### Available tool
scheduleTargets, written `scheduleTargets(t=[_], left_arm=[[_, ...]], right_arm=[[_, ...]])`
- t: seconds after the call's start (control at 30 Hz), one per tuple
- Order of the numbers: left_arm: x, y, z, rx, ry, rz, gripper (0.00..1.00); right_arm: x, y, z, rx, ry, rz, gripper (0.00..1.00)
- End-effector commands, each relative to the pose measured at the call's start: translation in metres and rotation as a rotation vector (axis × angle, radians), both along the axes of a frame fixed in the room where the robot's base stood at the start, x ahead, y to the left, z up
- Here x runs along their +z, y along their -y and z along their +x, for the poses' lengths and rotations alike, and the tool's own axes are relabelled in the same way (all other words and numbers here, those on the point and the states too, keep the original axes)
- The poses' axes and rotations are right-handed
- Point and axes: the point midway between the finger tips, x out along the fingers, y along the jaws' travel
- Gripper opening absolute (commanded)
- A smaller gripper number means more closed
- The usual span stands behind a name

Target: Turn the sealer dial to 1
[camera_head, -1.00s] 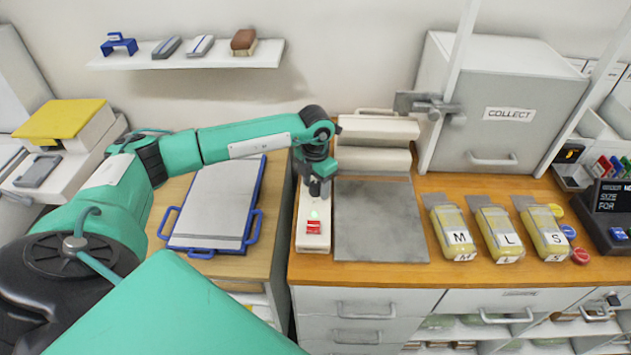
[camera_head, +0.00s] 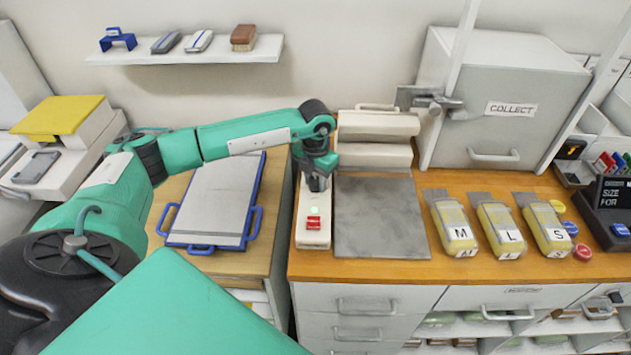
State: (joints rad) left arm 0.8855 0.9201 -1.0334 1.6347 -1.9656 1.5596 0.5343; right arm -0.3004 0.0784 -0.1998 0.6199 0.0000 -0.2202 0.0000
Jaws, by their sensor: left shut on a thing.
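The sealer's narrow white control strip (camera_head: 312,236) stands on the wooden counter, with a small pale green light and a red switch near its front end. The sealer's cream bar housing (camera_head: 375,138) is at the back, behind a grey plate. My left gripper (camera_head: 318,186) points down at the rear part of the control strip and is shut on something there. The dial is hidden under the fingers, so its setting cannot be read. My right gripper is not in view.
A grey plate (camera_head: 380,218) lies right of the strip. Several yellow packs marked M (camera_head: 456,232), L and S lie further right. A grey COLLECT box (camera_head: 495,105) stands behind. A blue-handled board (camera_head: 215,205) lies on the left cabinet.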

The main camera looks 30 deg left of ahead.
Motion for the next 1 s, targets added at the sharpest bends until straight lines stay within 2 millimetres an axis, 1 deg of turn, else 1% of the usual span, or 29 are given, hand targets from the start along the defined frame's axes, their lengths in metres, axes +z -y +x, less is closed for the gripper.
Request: scheduleTargets(t=[0.03, 0.2, 0.6, 0.8, 1.0], left_arm=[[-0.002, 0.0, 0.0, 0.036, 0.002, 0.0, 0.1], [-0.002, 0.0, 0.0, 0.183, 0.002, 0.0, 0.1], [-0.001, 0.0, 0.001, 0.483, 0.002, 0.0, 0.1], [0.0, 0.0, 0.001, 0.573, 0.002, 0.0, 0.1], [0.0, 0.0, 0.001, 0.616, 0.002, 0.0, 0.1]], right_arm=[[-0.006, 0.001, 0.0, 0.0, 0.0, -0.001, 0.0], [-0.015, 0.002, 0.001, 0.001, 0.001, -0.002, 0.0], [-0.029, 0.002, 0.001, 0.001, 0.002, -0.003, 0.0], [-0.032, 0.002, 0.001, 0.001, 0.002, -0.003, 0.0], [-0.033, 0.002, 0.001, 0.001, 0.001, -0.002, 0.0]])
